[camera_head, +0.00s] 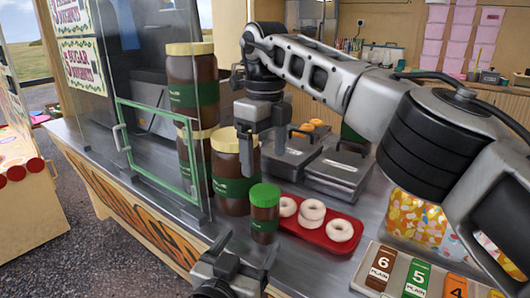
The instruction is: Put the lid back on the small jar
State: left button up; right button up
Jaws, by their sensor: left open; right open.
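The small jar (264,222) stands upright on the metal counter, brown inside with a green label. A green lid (264,194) sits on top of its mouth; I cannot tell whether it is screwed tight. My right gripper (263,156) is open and points down above and behind the small jar, in front of a large jar. My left gripper (242,256) is open at the bottom of the view, in front of the small jar and apart from it.
Large brown jars (234,178) with cream lids stand behind and left, near a glass screen (150,110). A red tray (312,240) of ring doughnuts is right of the small jar. Metal fryers (337,172) are behind; numbered price cards (419,275) lie at the front right.

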jog(key=shift+f, duration=0.25)
pick_arm(q)
jog(key=v, duration=0.7)
jog(key=shift+s, duration=0.2)
